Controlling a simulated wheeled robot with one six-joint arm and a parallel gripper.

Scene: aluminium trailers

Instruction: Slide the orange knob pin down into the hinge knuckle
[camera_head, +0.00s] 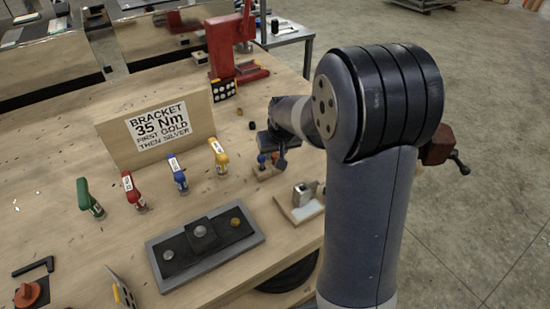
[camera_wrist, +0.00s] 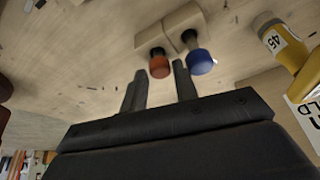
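The orange knob pin (camera_wrist: 159,66) stands in a pale wooden block in the wrist view. A blue knob pin (camera_wrist: 201,62) stands close beside it. My gripper (camera_wrist: 158,80) is open and empty, its two fingers apart and pointing toward the knobs. The orange knob shows in the gap between the fingertips; the blue one is beyond the right finger. In the camera_head view my gripper (camera_head: 280,155) is by the pin block (camera_head: 264,171) and partly hides it. A silver metal piece on a wooden base (camera_head: 302,195), apparently the hinge knuckle, stands nearer the camera.
Green, red, blue and yellow-handled tools (camera_head: 219,157) stand in a row before a wooden sign board (camera_head: 150,128). A grey tray with knobs (camera_head: 205,246) lies in front. A red press (camera_head: 232,55) stands behind. My arm covers the table's right edge.

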